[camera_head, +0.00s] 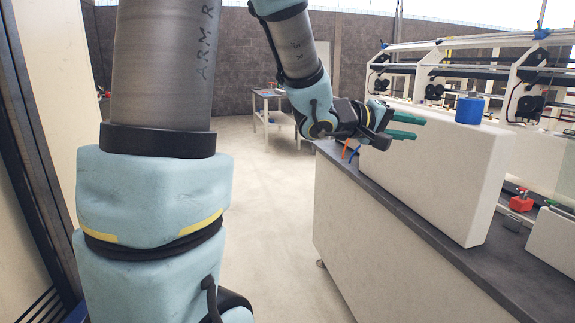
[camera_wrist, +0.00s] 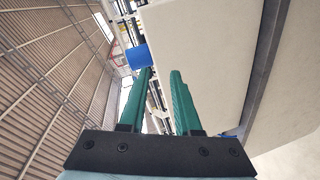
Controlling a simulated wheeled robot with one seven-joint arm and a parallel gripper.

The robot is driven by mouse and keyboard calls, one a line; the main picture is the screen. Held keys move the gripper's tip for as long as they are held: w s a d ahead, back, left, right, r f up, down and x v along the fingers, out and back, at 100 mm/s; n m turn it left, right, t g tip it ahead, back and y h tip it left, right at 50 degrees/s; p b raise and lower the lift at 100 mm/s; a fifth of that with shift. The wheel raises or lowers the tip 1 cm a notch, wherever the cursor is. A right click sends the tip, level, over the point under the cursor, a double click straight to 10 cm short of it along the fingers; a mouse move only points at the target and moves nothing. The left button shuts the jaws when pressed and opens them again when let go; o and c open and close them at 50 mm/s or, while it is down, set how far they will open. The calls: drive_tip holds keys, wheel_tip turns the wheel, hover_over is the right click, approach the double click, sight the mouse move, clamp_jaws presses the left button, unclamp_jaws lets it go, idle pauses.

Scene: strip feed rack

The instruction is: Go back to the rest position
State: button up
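My gripper (camera_head: 406,126) has green fingers and points right, in front of the upper left part of a large white box-shaped block on the bench. In the wrist view my gripper (camera_wrist: 160,75) shows its two green fingers spread apart with a gap between them and nothing held. A blue cylinder (camera_head: 469,110) stands on top of the white block (camera_head: 448,175), to the right of the fingertips. The blue cylinder (camera_wrist: 139,57) also shows in the wrist view just beyond the left fingertip; whether they touch cannot be told there, but the head view shows them apart.
A white bench with a dark top (camera_head: 420,228) runs along the right. A red part (camera_head: 521,201) and small grey piece lie on it at right. Machines with rails (camera_head: 470,75) stand behind. A small table (camera_head: 268,108) is farther back. The floor (camera_head: 275,200) at left of the bench is clear.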

drive_tip(key=w+a+f+t+y, duration=0.1)
drive_tip(key=w+a+f+y, duration=0.1)
drive_tip(key=a+f+y, duration=0.35)
drive_tip(key=w+a+f+n+t+y, duration=0.1)
drive_tip(key=w+a+f+y, duration=0.15)
drive_tip(key=a, duration=0.55)
drive_tip(key=w+a+f+t+y, duration=0.1)
drive_tip(key=w+a+f+y, duration=0.2)
drive_tip(key=a, duration=0.4)
drive_tip(key=s+a+f+m+g+y, duration=0.1)
drive_tip(key=s+a+f+g+y, duration=0.1)
drive_tip(key=s+a+f, duration=0.3)
drive_tip(key=s+a+f+m+g+y, duration=0.1)
drive_tip(key=s+a+f+g, duration=0.3)
drive_tip(key=s, duration=0.7)
drive_tip(key=a, duration=0.2)
drive_tip(key=shift+a+f+g+y, duration=0.35)
drive_tip(key=shift+g+y, duration=0.05)
